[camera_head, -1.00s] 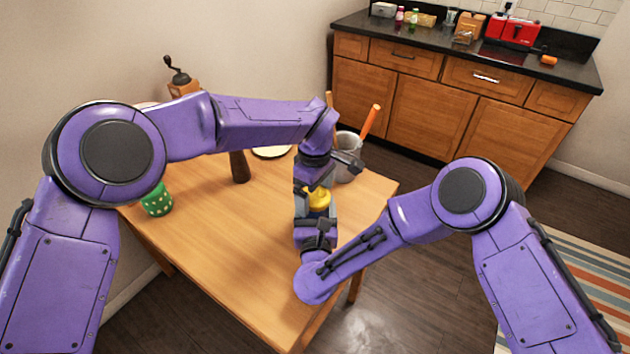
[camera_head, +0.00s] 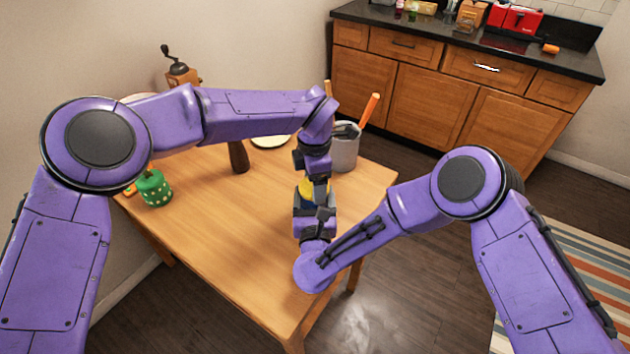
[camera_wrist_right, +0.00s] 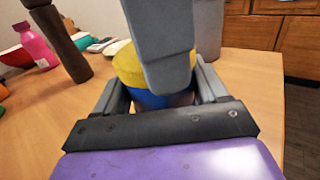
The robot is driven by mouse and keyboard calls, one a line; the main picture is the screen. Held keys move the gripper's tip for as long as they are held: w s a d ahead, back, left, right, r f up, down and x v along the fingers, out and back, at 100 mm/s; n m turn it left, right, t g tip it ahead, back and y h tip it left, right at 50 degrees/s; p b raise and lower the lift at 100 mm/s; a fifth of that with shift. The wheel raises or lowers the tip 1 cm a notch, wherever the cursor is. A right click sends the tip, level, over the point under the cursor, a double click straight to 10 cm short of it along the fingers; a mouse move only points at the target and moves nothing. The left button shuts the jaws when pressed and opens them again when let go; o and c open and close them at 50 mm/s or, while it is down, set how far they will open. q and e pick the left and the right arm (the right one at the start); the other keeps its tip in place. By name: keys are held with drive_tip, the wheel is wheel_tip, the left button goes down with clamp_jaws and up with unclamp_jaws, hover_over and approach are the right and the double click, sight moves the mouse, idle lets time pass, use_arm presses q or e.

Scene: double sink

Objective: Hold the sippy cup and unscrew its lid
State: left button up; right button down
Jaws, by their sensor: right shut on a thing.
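The sippy cup stands on the wooden table (camera_head: 250,235), with a yellow lid (camera_wrist_right: 128,65) and a blue body (camera_wrist_right: 150,99). A bit of yellow (camera_head: 305,187) shows between my arms in the head view. My right gripper (camera_head: 314,206) is shut on the cup body, its fingers on both sides in the wrist view (camera_wrist_right: 160,95). My left gripper (camera_head: 319,185) is pointed down over the cup from above. One grey left finger (camera_wrist_right: 163,50) covers part of the lid in the wrist view; whether the left jaws are open or shut on it is hidden.
A grey utensil holder (camera_head: 345,150) with an orange-handled tool stands behind the grippers. A green shaker-like item (camera_head: 154,188) is at the table's left, a brown pepper mill (camera_head: 238,157) and a plate (camera_head: 270,141) at the back. The table's front is clear.

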use_arm(q)
drive_tip(key=n, duration=0.6)
drive_tip(key=shift+s+f, duration=0.1)
drive_tip(key=shift+s, duration=0.1)
use_arm(e)
drive_tip(key=shift+d+f, duration=0.3)
use_arm(q)
drive_tip(key=n, duration=1.2)
drive_tip(key=shift+s, duration=0.1)
drive_tip(key=n, duration=0.9)
use_arm(e)
drive_tip(key=shift+w+r, duration=0.1)
use_arm(q)
drive_tip(key=o, duration=1.2)
drive_tip(key=shift+c, duration=0.2)
use_arm(e)
drive_tip(key=shift+a, duration=0.1)
